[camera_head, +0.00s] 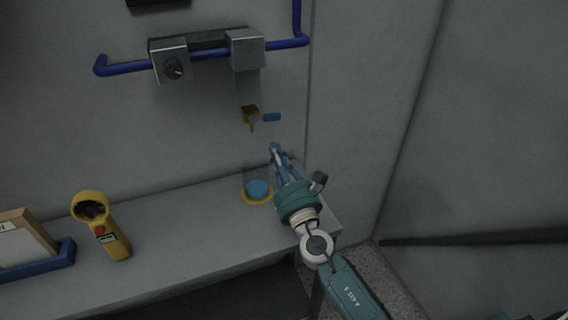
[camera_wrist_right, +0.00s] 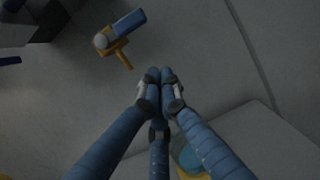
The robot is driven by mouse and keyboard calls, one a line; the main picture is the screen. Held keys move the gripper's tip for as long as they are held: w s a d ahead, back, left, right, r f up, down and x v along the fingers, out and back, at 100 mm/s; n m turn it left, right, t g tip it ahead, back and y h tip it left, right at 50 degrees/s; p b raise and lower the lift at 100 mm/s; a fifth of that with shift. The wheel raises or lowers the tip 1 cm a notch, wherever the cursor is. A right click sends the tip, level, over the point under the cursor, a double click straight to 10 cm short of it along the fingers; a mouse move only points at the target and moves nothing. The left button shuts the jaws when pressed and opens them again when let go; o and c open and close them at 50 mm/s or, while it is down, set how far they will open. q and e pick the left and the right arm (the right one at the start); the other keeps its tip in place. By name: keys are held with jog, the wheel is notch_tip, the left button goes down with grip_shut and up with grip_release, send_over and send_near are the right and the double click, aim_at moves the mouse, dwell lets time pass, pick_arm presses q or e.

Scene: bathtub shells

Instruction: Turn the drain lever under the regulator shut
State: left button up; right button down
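The regulator (camera_head: 246,50) is a grey block on the blue pipe on the wall, with a clear bowl below it. Under the bowl is a brass drain valve (camera_head: 250,115) with a blue drain lever (camera_head: 271,117) pointing right. In the right wrist view the drain lever (camera_wrist_right: 129,22) and valve (camera_wrist_right: 106,40) show at upper left, apart from the fingers. My right gripper (camera_head: 275,148) is below and slightly right of the lever, not touching it. In the wrist view its fingertips (camera_wrist_right: 160,76) are together with nothing visible between them. My left gripper is not in view.
A clear cup with blue liquid (camera_head: 257,188) stands on a yellow base (camera_head: 257,200) on the grey shelf (camera_head: 180,225), beside my right gripper. A yellow handheld device (camera_head: 105,230) and a blue tray (camera_head: 40,262) are at left. A wall corner is close on the right.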

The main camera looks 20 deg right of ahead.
aim_at(265, 118)
jog(key=r+p, duration=0.1)
jog(key=w+r+p, duration=0.1)
jog(key=r, duration=0.1)
jog(key=r+p, duration=0.1)
jog(key=shift+w+d+r+p, duration=0.15)
jog(key=shift+w+d+p, duration=0.1)
jog(key=shift+w+p, duration=0.05)
jog(key=shift+r, duration=0.1)
jog(key=shift+d+r+n+y+p, duration=0.2)
jog(key=shift+r+n+p, duration=0.15)
jog(key=shift+n, duration=0.15)
jog(key=shift+d+r+n+y+p, duration=0.2)
jog(key=shift+r+n+p, duration=0.15)
jog(key=shift+n, duration=0.15)
jog(key=shift+a, duration=0.1)
